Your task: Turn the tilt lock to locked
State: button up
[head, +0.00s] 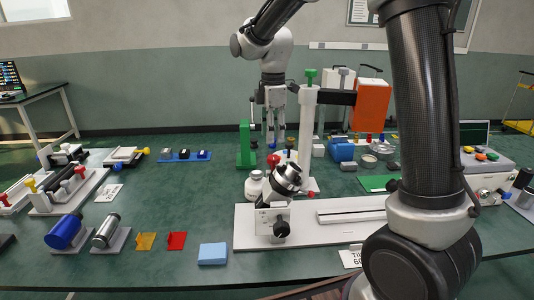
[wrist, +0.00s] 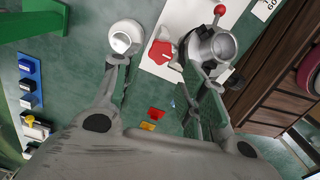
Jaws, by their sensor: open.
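A tilting device with a dark and silver cylindrical head (head: 287,178) stands on a white block with a black front knob (head: 282,229). A red-tipped lever (head: 310,194) sticks out to its right; its red ball (wrist: 219,10) shows in the wrist view. A red faceted knob (wrist: 160,52) with a pale line lies beside the silver head (wrist: 212,45) in the wrist view. I cannot read any lock label or state. My gripper (head: 271,139) points down above and behind the device, apart from it. In the wrist view my open fingers (wrist: 157,62) are empty, with the red knob between them.
A white bottle (head: 254,185) stands left of the device, close to my finger in the wrist view. A green stand (head: 246,145) is behind on the left, and a white column (head: 306,130) behind on the right. A blue block (head: 212,254) lies at front left.

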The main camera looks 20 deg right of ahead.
aim_at(273, 157)
notch_tip(273, 157, down, 8)
jog(key=shift+r, duration=0.1)
dwell(0.4)
jog(key=c, duration=0.7)
jog(key=shift+c, duration=0.2)
